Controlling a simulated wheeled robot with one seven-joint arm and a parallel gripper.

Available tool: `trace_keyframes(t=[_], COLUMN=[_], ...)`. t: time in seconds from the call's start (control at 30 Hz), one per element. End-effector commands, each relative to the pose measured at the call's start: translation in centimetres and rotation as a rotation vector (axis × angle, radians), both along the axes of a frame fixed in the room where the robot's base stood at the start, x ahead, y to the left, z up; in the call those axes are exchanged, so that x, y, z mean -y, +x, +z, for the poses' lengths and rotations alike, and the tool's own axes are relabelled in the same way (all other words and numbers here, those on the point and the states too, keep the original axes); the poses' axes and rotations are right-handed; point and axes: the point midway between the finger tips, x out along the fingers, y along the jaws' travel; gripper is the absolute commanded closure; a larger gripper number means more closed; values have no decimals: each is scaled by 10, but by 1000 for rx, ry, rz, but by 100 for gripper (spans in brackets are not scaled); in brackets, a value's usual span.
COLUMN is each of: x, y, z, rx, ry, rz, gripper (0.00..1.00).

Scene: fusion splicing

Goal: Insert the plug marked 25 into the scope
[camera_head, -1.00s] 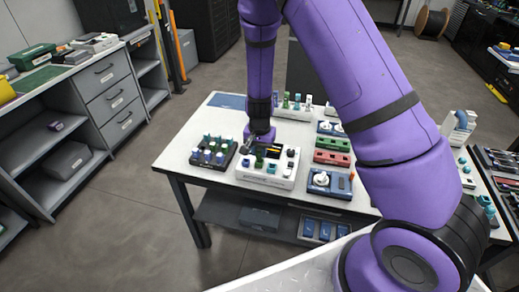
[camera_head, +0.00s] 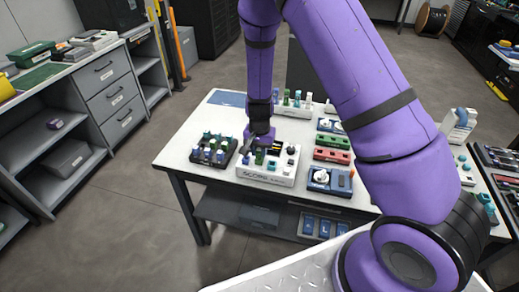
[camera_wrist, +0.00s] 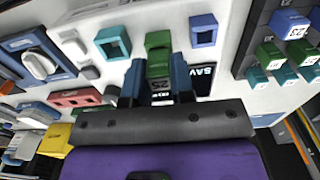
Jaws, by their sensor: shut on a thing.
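The scope (camera_head: 266,178) is a white box with a row of coloured pieces on top, at the near edge of the white table. My gripper (camera_head: 259,146) points down over it. In the wrist view, the two blue fingers of my gripper (camera_wrist: 158,82) are shut on a green plug (camera_wrist: 158,52), which is at the white scope top (camera_wrist: 130,72). Its number is too small to read surely, and the fingers hide how deep it sits. A teal square piece (camera_wrist: 112,43) and a blue square piece (camera_wrist: 203,30) stand on either side, apart from the fingers.
A dark tray (camera_head: 205,164) with several blue and green plugs stands left of the scope. To its right are a blue device (camera_head: 343,184), a red block (camera_head: 331,155) and a green block (camera_head: 333,142). More white stands (camera_head: 296,112) are behind.

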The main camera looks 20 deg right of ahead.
Motion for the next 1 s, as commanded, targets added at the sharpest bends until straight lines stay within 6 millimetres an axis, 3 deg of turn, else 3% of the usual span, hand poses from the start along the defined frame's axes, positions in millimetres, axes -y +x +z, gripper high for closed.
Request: trace_keyframes(t=[0.87, 0.9, 1.0], x=[0, 0, 0], y=[0, 0, 0], z=[-5, -5, -5], rx=[0, 0, 0], ry=[0, 0, 0], rz=[-1, -1, 0], gripper=[94, 70, 48])
